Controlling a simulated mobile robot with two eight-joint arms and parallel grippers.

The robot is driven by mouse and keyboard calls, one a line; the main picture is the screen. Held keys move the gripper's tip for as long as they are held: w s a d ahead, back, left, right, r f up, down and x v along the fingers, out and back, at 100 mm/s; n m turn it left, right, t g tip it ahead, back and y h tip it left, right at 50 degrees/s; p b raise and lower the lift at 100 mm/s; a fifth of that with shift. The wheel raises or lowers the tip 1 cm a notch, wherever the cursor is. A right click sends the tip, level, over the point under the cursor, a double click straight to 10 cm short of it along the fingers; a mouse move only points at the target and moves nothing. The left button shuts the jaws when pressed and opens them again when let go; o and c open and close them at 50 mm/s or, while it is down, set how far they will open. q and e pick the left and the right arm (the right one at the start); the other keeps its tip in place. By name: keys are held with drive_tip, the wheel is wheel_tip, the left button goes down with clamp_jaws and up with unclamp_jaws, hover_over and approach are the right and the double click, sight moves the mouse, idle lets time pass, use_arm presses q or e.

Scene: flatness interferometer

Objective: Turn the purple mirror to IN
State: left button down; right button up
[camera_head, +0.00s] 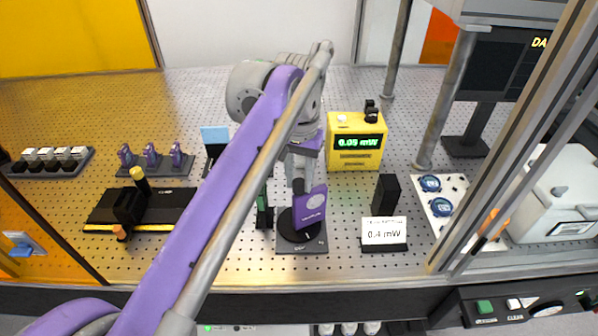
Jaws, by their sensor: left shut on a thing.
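The purple mirror (311,212) is a flat purple plate with a pale round spot and small lettering. It stands on a round black turntable (287,230) on a dark square base in the middle of the bench. My left gripper (299,184) reaches down from above and is shut at the top of the mirror mount. The exact grip is small and partly hidden by the fingers. No IN mark is legible. My right gripper is not in view.
A yellow power meter (356,157) reading about 0.05 mW stands behind right. A white card (384,232) reading 0.4 mW and a black block (386,194) stand to the right. A black laser unit (165,203) is left. Metal posts (450,95) rise at the right.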

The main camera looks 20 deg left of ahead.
use_arm(q)
drive_tip(key=shift+r+n+p, duration=0.1)
drive_tip(key=shift+n+p, duration=0.75)
drive_tip(key=shift+n, duration=1.05)
drive_tip(key=c, duration=0.6)
unclamp_jaws()
wheel_tip(320, 180, up, 11)
drive_tip(key=shift+f+p, duration=0.15)
drive_tip(key=shift+p, duration=0.7)
drive_tip(key=shift+f, duration=0.1)
